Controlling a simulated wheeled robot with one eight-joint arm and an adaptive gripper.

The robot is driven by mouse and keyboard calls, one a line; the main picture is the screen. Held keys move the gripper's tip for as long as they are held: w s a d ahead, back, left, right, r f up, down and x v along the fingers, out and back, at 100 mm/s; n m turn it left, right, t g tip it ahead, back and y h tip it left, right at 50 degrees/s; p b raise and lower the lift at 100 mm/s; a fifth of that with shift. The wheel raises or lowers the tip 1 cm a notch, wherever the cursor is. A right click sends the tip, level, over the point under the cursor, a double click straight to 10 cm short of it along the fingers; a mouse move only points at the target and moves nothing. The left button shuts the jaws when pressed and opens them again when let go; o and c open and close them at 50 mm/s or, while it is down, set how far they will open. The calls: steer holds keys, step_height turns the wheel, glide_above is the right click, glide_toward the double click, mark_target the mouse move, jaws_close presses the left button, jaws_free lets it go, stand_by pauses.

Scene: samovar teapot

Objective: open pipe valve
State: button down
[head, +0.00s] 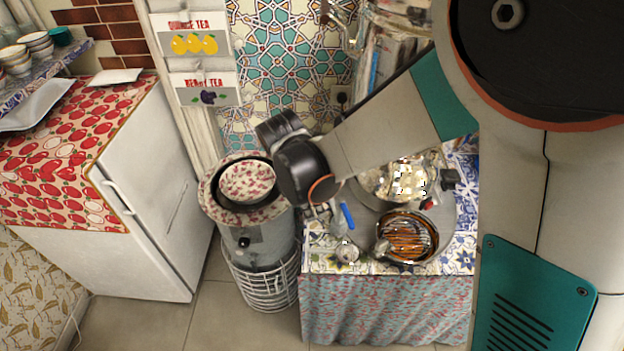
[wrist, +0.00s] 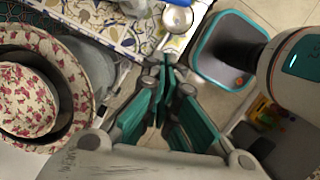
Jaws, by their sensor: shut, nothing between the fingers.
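A small blue handle (head: 347,216), which may be the pipe valve's lever, shows on the patterned table top just right of my arm's wrist in the head view. The pipe around it is too small to make out. My gripper (wrist: 167,66) has teal fingers, closed together and empty in the wrist view. It is above the gap between the floral-rimmed round vessel and the tiled table edge. In the head view my arm's end covers the area beside the blue handle, so I cannot tell how far the fingers are from it.
A grey cylindrical heater (head: 262,255) with a floral bowl (head: 248,182) on top stands left of the tiled table (head: 318,262). A pan (head: 407,236) and a small metal pot (head: 346,253) sit on the table. A white fridge (head: 150,190) stands at left, with clear floor in front.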

mark_target(350, 222)
steer(key=w+d+f+b, duration=0.1)
steer(key=d+f+b, duration=0.1)
steer(key=d+f, duration=0.3)
steer(key=shift+w+d+f+b, duration=0.2)
steer(key=shift+f+b, duration=0.15)
steer(key=shift+f, duration=0.15)
steer(key=shift+s+d+n, duration=0.1)
steer(key=shift+d+n, duration=0.3)
steer(key=shift+n, duration=0.2)
steer(key=shift+d+n+t+y+b, duration=0.3)
steer(key=shift+d+n+t+b, duration=0.15)
steer(key=shift+d+n, duration=1.15)
steer(key=shift+a, duration=0.2)
